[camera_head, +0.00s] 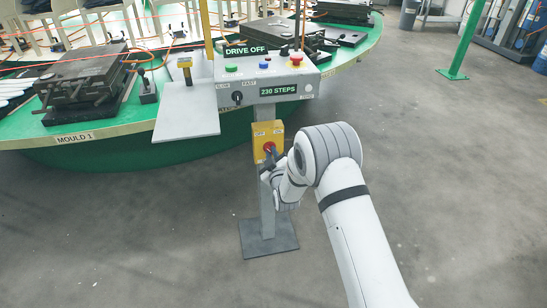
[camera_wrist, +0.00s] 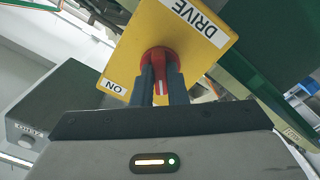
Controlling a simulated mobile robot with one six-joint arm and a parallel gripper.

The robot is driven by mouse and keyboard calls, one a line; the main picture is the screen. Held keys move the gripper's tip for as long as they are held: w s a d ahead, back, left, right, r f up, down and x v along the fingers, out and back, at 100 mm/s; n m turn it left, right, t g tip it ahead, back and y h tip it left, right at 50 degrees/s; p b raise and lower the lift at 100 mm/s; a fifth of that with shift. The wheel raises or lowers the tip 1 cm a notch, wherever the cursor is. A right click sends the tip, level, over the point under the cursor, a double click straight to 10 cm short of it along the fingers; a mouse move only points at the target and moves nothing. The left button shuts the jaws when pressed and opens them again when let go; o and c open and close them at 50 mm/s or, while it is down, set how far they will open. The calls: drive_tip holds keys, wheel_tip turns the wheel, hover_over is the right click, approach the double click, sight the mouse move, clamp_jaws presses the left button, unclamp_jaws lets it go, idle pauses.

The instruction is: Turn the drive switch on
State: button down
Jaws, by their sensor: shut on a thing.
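The drive switch is a red rotary handle (camera_wrist: 158,62) on a yellow box (camera_head: 267,134), mounted on the grey post below the control panel. The yellow face (camera_wrist: 190,30) reads DRIVE and carries a white ON label (camera_wrist: 114,87) at its lower left in the wrist view. My gripper (camera_wrist: 160,88) is shut on the red handle, one dark finger on each side. The handle's white mark points down between the fingers in that view. The red handle also shows in the head view (camera_head: 269,147), partly hidden by my gripper. The panel sign (camera_head: 246,50) reads DRIVE OFF.
The control panel (camera_head: 223,84) has green, blue and red buttons and a 230 STEPS display (camera_head: 279,90). The green carousel (camera_head: 100,150) with black moulds (camera_head: 85,75) stands behind the post. The floor (camera_head: 120,250) is clear around the post's base plate (camera_head: 267,240).

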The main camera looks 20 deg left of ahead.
drive_tip(key=shift+w+r+m+b, duration=0.1)
drive_tip(key=shift+r+m+b, duration=0.05)
drive_tip(key=shift+m+b, duration=4.35)
drive_tip(key=shift+w+r+m+b, duration=0.1)
drive_tip(key=shift+m+b, duration=3.8)
drive_tip(key=shift+b, duration=1.05)
drive_tip(key=c, duration=1.4)
unclamp_jaws()
drive_tip(key=shift+s+f, duration=0.1)
drive_tip(key=shift+f, duration=0.05)
drive_tip(key=shift+c, duration=0.2)
